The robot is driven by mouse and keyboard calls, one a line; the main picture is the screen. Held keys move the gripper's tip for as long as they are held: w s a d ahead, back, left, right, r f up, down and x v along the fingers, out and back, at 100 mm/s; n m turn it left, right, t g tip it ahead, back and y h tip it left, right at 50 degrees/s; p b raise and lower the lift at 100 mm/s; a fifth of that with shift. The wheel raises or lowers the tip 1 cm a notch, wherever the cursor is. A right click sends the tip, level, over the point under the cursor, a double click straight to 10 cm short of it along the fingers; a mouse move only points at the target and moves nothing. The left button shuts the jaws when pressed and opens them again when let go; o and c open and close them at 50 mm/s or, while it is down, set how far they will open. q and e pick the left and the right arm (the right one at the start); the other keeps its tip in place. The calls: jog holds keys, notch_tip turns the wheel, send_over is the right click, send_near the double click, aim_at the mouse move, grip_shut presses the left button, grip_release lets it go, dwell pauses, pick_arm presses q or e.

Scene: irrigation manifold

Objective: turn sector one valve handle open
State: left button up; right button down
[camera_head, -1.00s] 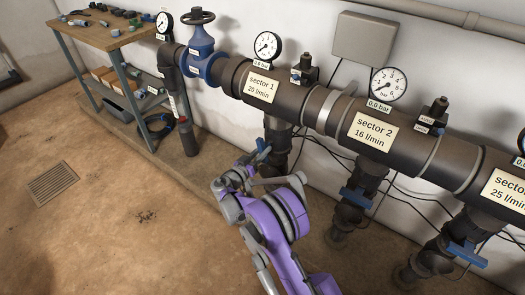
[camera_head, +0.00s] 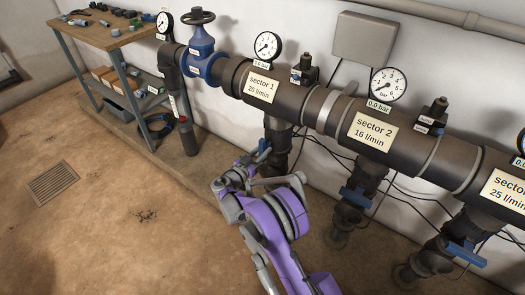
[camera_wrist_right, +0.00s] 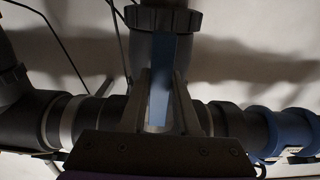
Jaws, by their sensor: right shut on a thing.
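The sector 1 valve handle (camera_head: 264,146) is a blue lever on the dark drop pipe below the label "sector 1, 20 l/min" (camera_head: 261,87). My right gripper (camera_head: 258,160) reaches it from below and in front. In the right wrist view the blue handle (camera_wrist_right: 160,85) stands between the two fingers of my right gripper (camera_wrist_right: 160,95), which is shut on it. My purple arm and the gripper hide part of the valve in the head view. The sector 1 gauge (camera_head: 268,46) has a tag that appears to read 0.0 bar. My left gripper is not in view.
The sector 2 valve handle (camera_head: 357,197) and another blue handle (camera_head: 466,254) are to the right. A blue main valve (camera_head: 202,55) is at the pipe's left end. A workbench (camera_head: 105,38) stands at the back left. The floor at left is clear around a drain grate (camera_head: 53,183).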

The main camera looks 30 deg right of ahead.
jog(key=c, duration=0.7)
grip_release()
jog(key=shift+a, duration=0.1)
jog(key=p+v, duration=0.1)
jog(key=v, duration=0.9)
jog(key=shift+s+a+p, duration=0.15)
jog(key=shift+a+p, duration=0.15)
